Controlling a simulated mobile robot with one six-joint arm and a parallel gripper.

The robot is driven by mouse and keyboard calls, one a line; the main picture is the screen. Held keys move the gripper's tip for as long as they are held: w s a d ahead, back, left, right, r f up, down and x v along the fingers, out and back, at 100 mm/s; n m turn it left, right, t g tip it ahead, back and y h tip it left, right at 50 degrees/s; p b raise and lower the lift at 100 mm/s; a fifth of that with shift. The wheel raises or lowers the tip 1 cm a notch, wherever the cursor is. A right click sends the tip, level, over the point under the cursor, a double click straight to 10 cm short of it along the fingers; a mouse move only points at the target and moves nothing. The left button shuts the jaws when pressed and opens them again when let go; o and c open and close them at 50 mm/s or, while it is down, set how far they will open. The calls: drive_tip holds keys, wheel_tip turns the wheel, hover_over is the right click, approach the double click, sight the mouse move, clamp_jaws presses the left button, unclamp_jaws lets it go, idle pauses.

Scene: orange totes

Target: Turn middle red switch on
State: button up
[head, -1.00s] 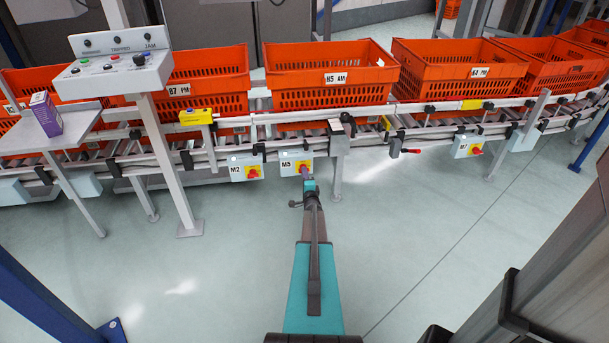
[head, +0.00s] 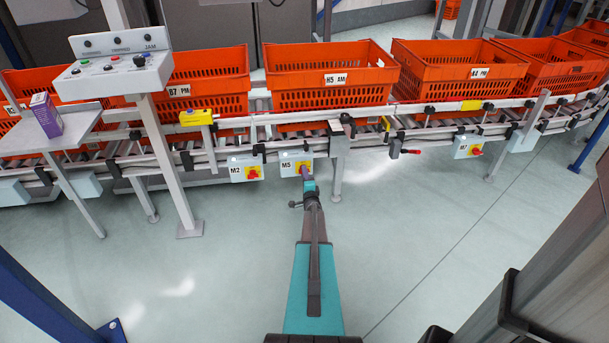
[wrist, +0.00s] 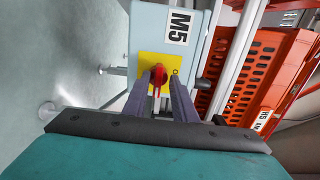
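The middle red switch, a rotary knob on a yellow plate, is on the pale blue box marked M5 (head: 293,160) under the conveyor. In the wrist view the red knob (wrist: 159,76) has a pale line running lengthwise. My gripper (wrist: 159,86) is at this knob, one grey-purple finger on each side. Whether the fingers press on it is unclear. In the head view the gripper (head: 305,173) covers part of the switch. The M2 red switch (head: 253,173) is to the left. Another red switch (head: 477,152) is on a box farther right.
The conveyor rail (head: 270,117) with several orange totes (head: 330,100) runs above the switches. A grey support leg (head: 338,165) stands just right of the M5 box. A control-panel post (head: 170,165) stands to the left. The floor in front is open.

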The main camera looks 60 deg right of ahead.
drive_tip(key=v, duration=1.3)
drive_tip(key=shift+s+a+p, duration=0.25)
drive_tip(key=shift+a+p, duration=0.05)
drive_tip(key=shift+p, duration=0.1)
